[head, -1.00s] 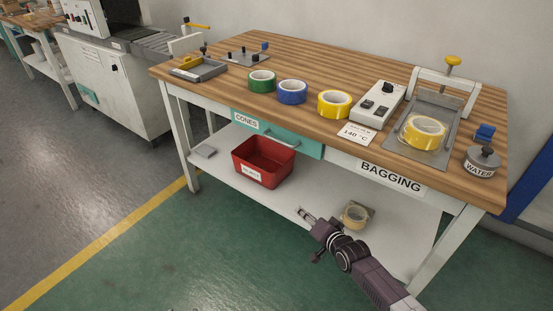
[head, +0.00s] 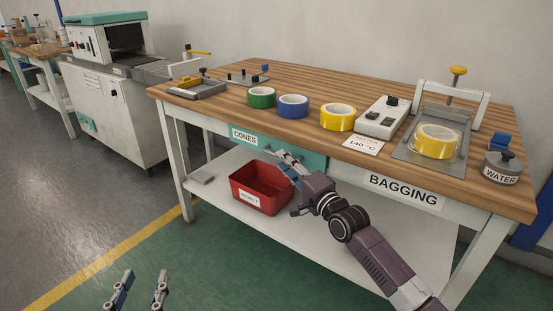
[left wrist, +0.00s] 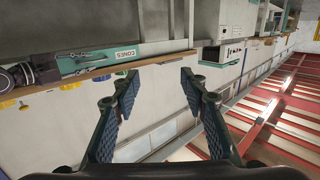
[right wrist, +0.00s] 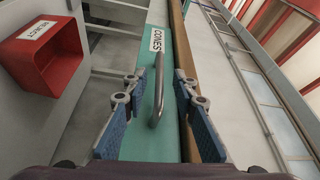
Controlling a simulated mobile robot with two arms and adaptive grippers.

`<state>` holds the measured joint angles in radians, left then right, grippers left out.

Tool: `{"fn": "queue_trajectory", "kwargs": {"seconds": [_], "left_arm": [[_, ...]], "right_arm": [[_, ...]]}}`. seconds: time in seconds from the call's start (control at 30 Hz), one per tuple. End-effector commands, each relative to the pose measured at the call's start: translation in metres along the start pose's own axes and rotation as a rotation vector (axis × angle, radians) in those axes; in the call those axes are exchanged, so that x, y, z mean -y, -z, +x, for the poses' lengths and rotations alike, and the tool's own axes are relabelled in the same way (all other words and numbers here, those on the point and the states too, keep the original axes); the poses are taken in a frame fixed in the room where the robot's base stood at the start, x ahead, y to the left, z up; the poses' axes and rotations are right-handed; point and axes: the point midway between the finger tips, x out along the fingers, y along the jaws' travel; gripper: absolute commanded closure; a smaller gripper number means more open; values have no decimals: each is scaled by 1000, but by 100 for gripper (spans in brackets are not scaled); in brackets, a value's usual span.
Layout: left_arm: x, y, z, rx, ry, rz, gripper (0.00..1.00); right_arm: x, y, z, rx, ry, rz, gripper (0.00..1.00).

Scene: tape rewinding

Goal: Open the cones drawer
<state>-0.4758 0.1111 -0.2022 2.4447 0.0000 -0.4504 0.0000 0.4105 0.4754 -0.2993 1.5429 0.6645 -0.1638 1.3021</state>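The cones drawer (head: 312,160) is the teal front under the table top, labelled CONES, and it looks flush with the table. It also shows in the left wrist view (left wrist: 105,60). Its grey bar handle (right wrist: 157,92) lies between the two fingers of my right gripper (right wrist: 159,78) in the right wrist view. Those fingers are apart, and neither visibly touches the bar. In the head view my right gripper (head: 284,158) is in front of the drawer and partly hides the handle. My left gripper (head: 144,276) is open and empty, low over the floor at the bottom left.
A red reject bin (head: 252,200) stands on the lower shelf (head: 225,165), just below the drawer. Green, blue and yellow tape rolls (head: 293,106) sit on the wooden table top (head: 230,97). The floor (head: 215,260) left of my right arm is clear.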

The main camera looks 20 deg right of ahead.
Motion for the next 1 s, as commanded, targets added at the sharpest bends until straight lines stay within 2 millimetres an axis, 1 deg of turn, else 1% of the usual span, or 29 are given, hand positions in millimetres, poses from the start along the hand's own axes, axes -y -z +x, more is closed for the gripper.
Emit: {"fn": "queue_trajectory", "kwargs": {"seconds": [0.1,0.3,0.5,0.63,0.9,1.0], "left_arm": [[-3,21,2,-103,-6,-2,60],[-7,54,-2,-256,-14,-5,60],[-9,75,-7,-352,-19,-8,60],[-10,81,-9,-377,-21,-9,60],[-10,82,-10,-383,-21,-9,60],[-10,82,-10,-382,-21,-9,60]], "right_arm": [[-2,0,14,-1,1,-1,74],[-2,0,32,0,0,0,74],[-1,0,43,0,-1,0,74],[-1,0,46,0,-1,-1,74],[-1,0,46,0,-2,-1,74],[-1,0,46,0,-2,-1,85]]}}
